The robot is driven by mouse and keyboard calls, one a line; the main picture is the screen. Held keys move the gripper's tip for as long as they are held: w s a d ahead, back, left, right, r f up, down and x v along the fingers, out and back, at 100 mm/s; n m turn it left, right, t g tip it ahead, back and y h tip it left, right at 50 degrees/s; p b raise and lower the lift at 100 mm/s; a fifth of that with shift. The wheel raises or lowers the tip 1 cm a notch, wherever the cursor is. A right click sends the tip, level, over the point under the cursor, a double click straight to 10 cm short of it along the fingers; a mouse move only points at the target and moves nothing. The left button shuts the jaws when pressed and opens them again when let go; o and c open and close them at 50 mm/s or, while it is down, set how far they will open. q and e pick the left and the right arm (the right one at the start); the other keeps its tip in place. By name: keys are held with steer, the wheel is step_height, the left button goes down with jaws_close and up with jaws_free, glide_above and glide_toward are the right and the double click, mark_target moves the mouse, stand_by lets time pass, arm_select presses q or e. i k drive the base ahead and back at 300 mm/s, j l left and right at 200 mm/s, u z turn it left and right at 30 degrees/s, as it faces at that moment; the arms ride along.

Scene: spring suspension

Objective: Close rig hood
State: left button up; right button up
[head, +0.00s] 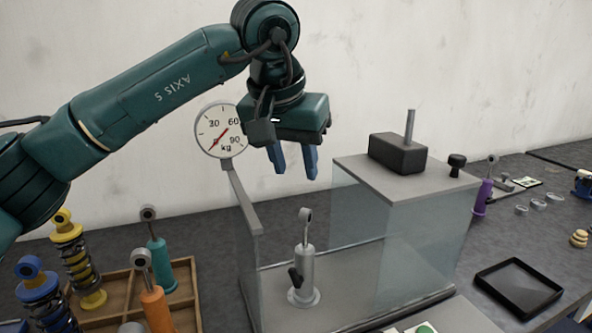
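The rig (352,320) stands mid-table with a grey rod-like shock absorber (303,268) upright in its open left part. The hood appears to be the clear-sided cover with a grey top (438,187) at the rig's right side. A black knob (457,165) sits at the top's right end, and a dark block (398,154) with a metal rod is on the top. My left gripper (295,165) hangs above the rig's open left part, left of the hood. Its blue fingers are apart with nothing between them. My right gripper is not in view.
A dial gauge (222,130) rises on a post at the rig's back left. A wooden tray (122,290) with several colored shock absorbers is at lower left. An empty black tray (519,288) lies to the right. A purple shock absorber (482,197) stands behind the hood's right.

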mark_target(398, 173)
steer(key=k, duration=1)
